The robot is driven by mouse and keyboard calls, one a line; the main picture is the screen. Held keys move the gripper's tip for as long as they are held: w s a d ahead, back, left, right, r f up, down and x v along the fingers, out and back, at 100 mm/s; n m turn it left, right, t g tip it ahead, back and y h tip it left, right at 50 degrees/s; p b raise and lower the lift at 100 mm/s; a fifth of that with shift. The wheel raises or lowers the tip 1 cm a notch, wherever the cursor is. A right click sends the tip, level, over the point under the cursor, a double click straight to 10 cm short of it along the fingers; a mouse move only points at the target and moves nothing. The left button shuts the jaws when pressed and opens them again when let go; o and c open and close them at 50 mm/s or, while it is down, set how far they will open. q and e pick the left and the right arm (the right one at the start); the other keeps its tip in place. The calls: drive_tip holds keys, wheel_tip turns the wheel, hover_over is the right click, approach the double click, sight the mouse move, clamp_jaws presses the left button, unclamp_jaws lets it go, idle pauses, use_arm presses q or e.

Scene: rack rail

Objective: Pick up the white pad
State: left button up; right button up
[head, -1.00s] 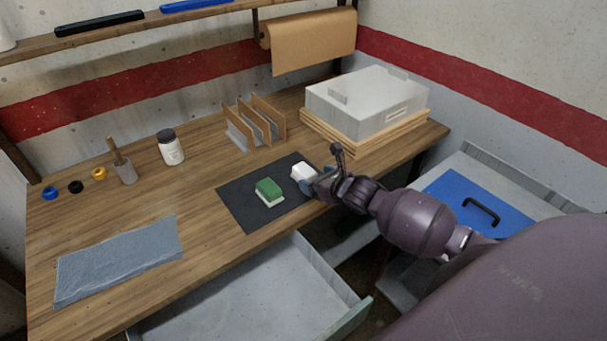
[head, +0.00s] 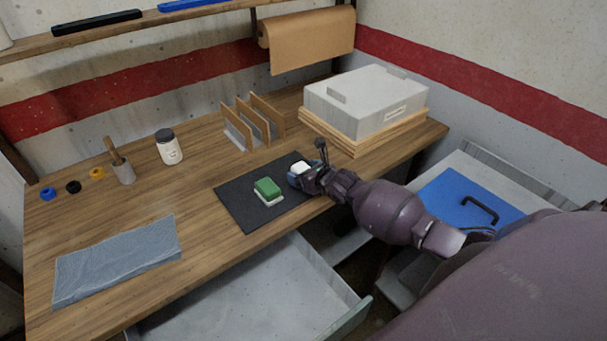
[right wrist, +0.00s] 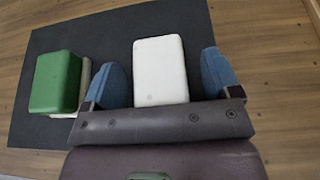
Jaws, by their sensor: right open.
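The white pad (right wrist: 160,72) lies on the dark mat (right wrist: 110,28). In the right wrist view it sits between the two blue fingertips of my right gripper (right wrist: 163,80), with a gap on each side. The gripper is open around the pad. In the head view the white pad (head: 299,168) is partly hidden by my right gripper (head: 300,177) near the mat's right end. A green-topped sponge with a pale underside (head: 268,190) lies to the left of the pad on the mat. My left gripper is not in view.
A grey box (head: 365,100) on wooden boards stands behind at the right. An upright divider rack (head: 250,125) and a white jar (head: 169,147) stand farther back. An open drawer (head: 270,290) sticks out below the table's front edge.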

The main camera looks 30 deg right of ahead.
drive_tip(key=shift+c, duration=0.2)
drive_tip(key=c, duration=1)
